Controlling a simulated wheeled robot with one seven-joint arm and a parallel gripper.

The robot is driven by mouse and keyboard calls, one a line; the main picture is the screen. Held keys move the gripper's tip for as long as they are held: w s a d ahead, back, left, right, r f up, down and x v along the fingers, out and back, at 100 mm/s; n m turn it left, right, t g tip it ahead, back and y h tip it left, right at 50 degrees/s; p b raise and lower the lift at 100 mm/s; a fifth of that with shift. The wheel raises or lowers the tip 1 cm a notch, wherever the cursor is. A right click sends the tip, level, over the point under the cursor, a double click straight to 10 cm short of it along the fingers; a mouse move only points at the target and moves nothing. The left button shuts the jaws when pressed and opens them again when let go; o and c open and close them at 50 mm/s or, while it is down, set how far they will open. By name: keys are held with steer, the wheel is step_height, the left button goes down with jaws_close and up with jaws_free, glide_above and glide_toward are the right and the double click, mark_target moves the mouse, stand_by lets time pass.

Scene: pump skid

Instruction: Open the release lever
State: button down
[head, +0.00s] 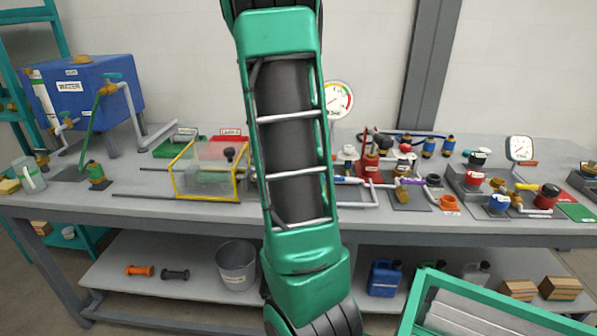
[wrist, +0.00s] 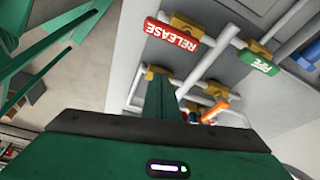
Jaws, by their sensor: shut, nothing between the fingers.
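In the wrist view, the release lever (wrist: 172,34) is a red bar with white "RELEASE" lettering, seen upside down. It is joined to a brass-coloured fitting on pale pipework. My gripper (wrist: 161,72) shows as narrow dark green fingers held together in the same view, with nothing between them. The fingertips appear below the red lever in the picture, apart from it, near another brass fitting. In the head view, my green arm fills the middle and my gripper is out of sight. I cannot make out the release lever there.
A green "AIR" tag or lever (wrist: 258,58) and an orange handle (wrist: 215,110) are close by on the pipes. On the bench (head: 400,228) stand a yellow-edged clear box (head: 210,183), a blue water tank (head: 95,92) and several valves. A grey bucket (head: 237,265) is below.

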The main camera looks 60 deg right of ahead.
steer(key=w+v, duration=0.1)
steer(key=v, duration=0.8)
steer(key=shift+r, duration=0.2)
steer(key=shift+d, duration=0.1)
steer(key=s+a+f+n+t+y, duration=0.1)
steer(key=s+a+f+n, duration=0.1)
steer(key=a+n, duration=0.5)
steer(key=s+a+f+n+t, duration=0.1)
steer(key=s+a+f+n, duration=0.2)
steer(key=a, duration=0.8)
steer(key=s+a+f+n+y, duration=0.1)
steer(key=s+a+f+n, duration=0.2)
steer(key=a+n, duration=0.7)
steer(key=s+n, duration=0.1)
steer(key=s, duration=0.1)
steer(key=shift+s+f+t+y, duration=0.15)
steer(key=shift+s+t+y, duration=0.15)
steer(key=shift+t, duration=0.1)
